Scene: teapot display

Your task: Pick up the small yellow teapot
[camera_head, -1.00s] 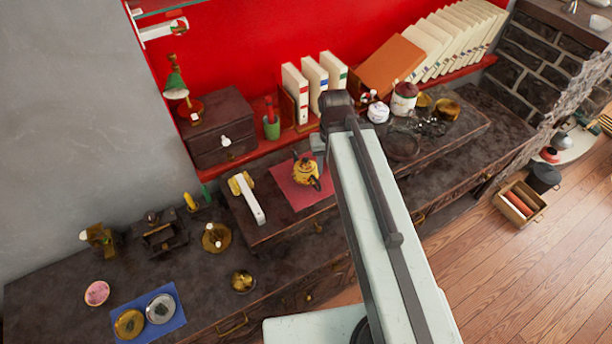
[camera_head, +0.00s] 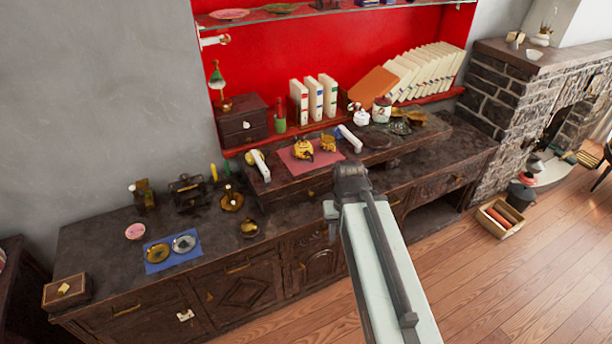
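A small yellow teapot (camera_head: 303,149) with dark markings stands upright on a red mat (camera_head: 298,164), on the raised dark shelf of the sideboard. A second, smaller yellow vessel (camera_head: 328,142) stands just right of it on the same mat; I cannot tell its exact kind. My pale arm rises from the bottom of the view and ends in a dark joint in front of the sideboard, below and right of the mat. My gripper's fingers do not show. Nothing of my arm touches the teapot.
White bar-like pieces flank the mat, one at left (camera_head: 259,165) and one at right (camera_head: 348,138). A dark box (camera_head: 242,120), upright books (camera_head: 315,98) and jars (camera_head: 381,109) stand behind. A blue mat (camera_head: 157,266) with two round dishes lies at lower left.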

